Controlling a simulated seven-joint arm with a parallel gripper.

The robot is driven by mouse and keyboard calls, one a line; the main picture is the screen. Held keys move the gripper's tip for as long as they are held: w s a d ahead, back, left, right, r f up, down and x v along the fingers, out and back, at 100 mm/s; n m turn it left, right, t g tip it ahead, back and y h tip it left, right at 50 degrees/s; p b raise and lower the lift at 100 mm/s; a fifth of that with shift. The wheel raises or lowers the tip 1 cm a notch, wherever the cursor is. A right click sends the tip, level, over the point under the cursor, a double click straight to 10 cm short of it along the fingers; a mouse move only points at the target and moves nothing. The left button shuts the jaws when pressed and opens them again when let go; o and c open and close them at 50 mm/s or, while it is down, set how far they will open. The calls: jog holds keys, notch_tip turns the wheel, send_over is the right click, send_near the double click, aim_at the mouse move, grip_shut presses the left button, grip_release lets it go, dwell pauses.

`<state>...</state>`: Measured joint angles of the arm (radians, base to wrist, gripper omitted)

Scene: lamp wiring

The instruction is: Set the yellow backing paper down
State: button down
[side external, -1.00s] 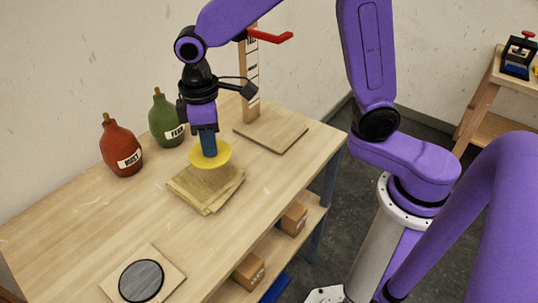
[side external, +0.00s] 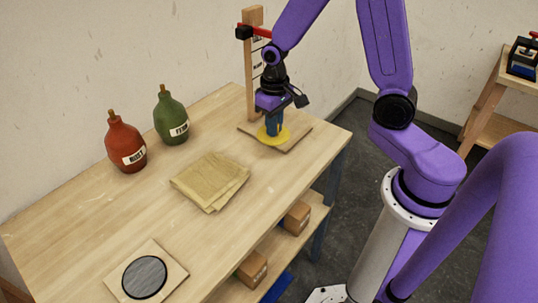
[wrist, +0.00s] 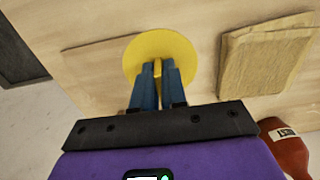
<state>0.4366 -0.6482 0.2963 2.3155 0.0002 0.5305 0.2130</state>
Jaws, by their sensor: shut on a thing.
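The yellow backing paper (side external: 265,140) is a round disc, held roughly flat at the wooden board (side external: 294,137) that forms the foot of the upright post. My gripper (side external: 273,131) points down with its blue fingers shut on the raised middle of the disc. In the wrist view the disc (wrist: 160,45) spreads out around the fingertips (wrist: 158,72), and a narrow yellow strip shows between them. I cannot tell whether the disc touches the board or hangs just above it.
A wooden post (side external: 250,70) with a red-and-black slider stands right behind my gripper. A stack of tan sheets (side external: 210,180) lies mid-table. Red (side external: 125,140) and green (side external: 170,117) bottles stand at the back left. A grey disc on a board (side external: 145,277) lies in front.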

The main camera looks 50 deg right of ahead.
jog(key=shift+s+f, duration=0.2)
jog(key=s+a+r, duration=0.6)
jog(key=s, duration=0.1)
send_over(238, 162)
jog(key=s, duration=0.1)
notch_tip(238, 162, down, 9)
jog(key=shift+s+d+r, duration=0.1)
jog(key=shift+d, duration=0.05)
jog(key=shift+w+f, duration=0.5)
jog(key=shift+f, duration=1.7)
jog(key=shift+f, duration=0.1)
jog(key=c, duration=1.5)
grip_release()
jog(key=shift+o, duration=0.2)
